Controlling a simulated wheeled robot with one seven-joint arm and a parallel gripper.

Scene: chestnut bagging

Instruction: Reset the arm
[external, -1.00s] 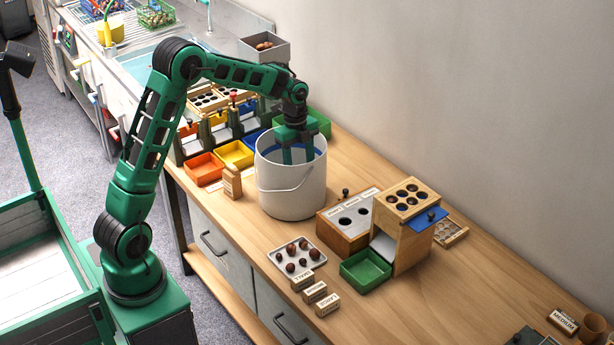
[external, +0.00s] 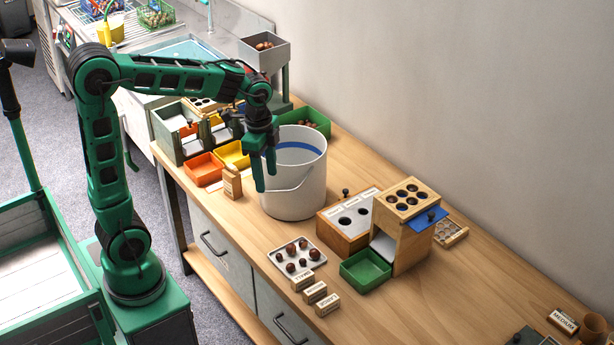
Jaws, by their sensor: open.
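My green arm (external: 105,165) rises from its base at the lower left, and its forearm reaches right over the counter. My gripper (external: 265,175) points down with its two fingers apart and nothing between them. It hangs at the front left side of the white bucket (external: 293,200), and overlaps its rim in the picture. I cannot tell how far it is from the bucket's wall. A blue band shows inside the bucket. The bucket's floor is hidden.
Orange (external: 204,168) and yellow (external: 234,154) trays lie left of the bucket. The counter's right part is mostly clear.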

